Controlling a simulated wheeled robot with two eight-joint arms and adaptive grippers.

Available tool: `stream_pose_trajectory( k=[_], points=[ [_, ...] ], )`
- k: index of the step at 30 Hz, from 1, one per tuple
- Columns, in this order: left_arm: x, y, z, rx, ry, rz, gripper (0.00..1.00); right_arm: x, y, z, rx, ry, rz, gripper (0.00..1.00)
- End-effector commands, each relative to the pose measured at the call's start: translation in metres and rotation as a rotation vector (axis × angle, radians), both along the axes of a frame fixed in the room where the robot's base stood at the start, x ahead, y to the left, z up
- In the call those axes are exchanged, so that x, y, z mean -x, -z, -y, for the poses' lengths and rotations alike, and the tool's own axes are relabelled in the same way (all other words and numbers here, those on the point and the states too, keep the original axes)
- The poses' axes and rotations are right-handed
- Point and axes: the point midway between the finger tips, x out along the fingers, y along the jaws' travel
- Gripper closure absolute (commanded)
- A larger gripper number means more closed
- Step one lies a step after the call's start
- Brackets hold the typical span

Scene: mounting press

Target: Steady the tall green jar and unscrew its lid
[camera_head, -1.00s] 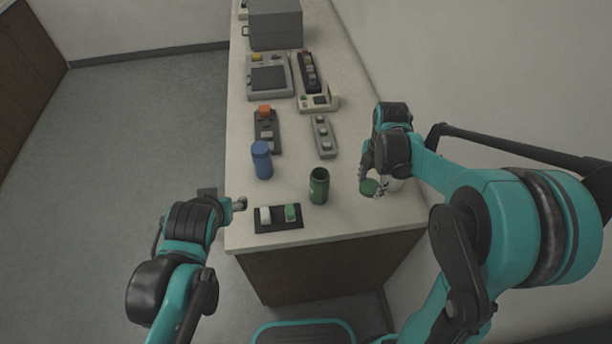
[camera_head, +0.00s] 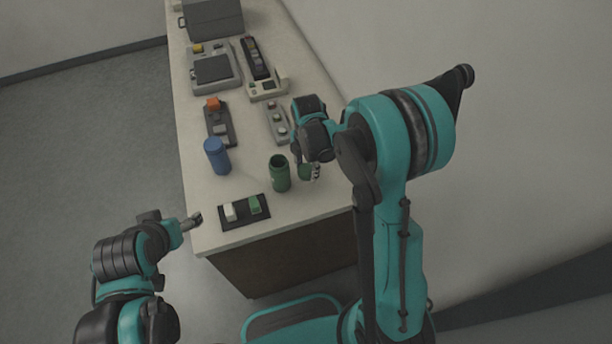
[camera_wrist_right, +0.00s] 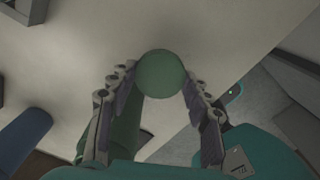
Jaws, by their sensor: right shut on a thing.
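The tall green jar (camera_head: 279,174) stands upright on the counter with its dark mouth uncovered. Its green lid (camera_head: 304,172) is off, just right of the jar, held in my right gripper (camera_head: 308,170). In the right wrist view the lid (camera_wrist_right: 159,73) is a round green disc between the two fingers of the right gripper (camera_wrist_right: 158,85). The jar's body (camera_wrist_right: 124,132) shows partly behind the left finger there. My left gripper (camera_head: 194,220) is apart from the jar, off the counter's left edge near the front; its fingers are too small to read.
A blue jar (camera_head: 216,156) stands left of the green one. A black tray (camera_head: 234,222) with a white and a green block lies in front. Several devices, including a grey control box (camera_head: 278,124), line the counter behind. A wall bounds the right side.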

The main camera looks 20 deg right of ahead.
Motion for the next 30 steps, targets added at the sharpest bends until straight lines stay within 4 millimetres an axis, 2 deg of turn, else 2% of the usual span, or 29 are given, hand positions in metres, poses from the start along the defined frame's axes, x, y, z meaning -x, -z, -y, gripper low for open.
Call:
stream_pose_trajectory(
  k=[4,9,21,22,24,30],
  points=[
    [0.000,0.005,0.000,0.000,0.000,0.000,0.26,-0.001,0.013,-0.001,0.000,0.000,0.000,0.86],
    [0.000,0.014,0.000,0.000,0.000,0.000,0.26,-0.001,0.039,0.000,0.000,0.000,0.000,0.86],
    [0.000,0.017,0.000,0.000,0.000,0.000,0.26,-0.001,0.045,0.000,0.000,0.000,0.000,0.86],
    [0.000,0.017,0.000,0.000,0.000,0.000,0.26,-0.001,0.045,0.000,0.000,0.000,0.000,0.49],
    [0.000,0.016,0.000,0.000,0.000,0.000,0.26,-0.001,0.044,0.000,0.000,0.000,0.000,0.31],
    [0.000,0.016,0.000,0.000,0.000,0.000,0.26,-0.001,0.043,0.000,0.000,0.000,0.000,0.31]
  ],
)
